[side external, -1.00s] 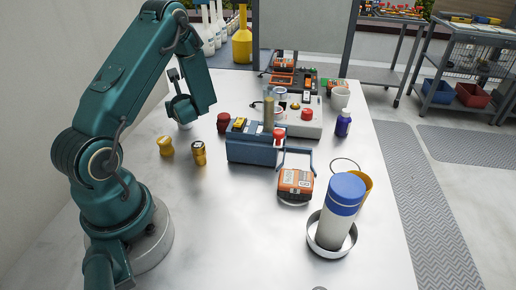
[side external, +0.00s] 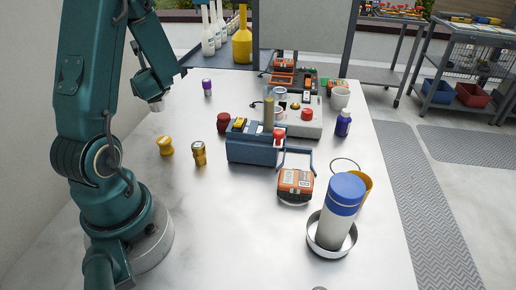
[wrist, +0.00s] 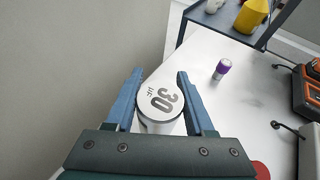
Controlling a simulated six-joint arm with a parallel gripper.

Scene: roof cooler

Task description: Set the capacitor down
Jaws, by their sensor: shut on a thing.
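The capacitor (wrist: 160,100) is a white cylinder with a pale top marked "30" and a grey rim. It sits between the two blue fingers of my gripper (wrist: 160,75), which is shut on it. In the side external view my gripper (side external: 150,92) is at the upper left, near the table's left edge, with the capacitor's lower end (side external: 156,107) showing beneath it. The gap between the capacitor and the tabletop cannot be told.
A small purple-topped cylinder (side external: 207,87) stands right of my gripper. A yellow piece (side external: 166,146), a gold cylinder (side external: 198,153) and a dark red one (side external: 223,122) stand nearer the camera. A blue box (side external: 253,148) stands right of them. The left tabletop has bare room.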

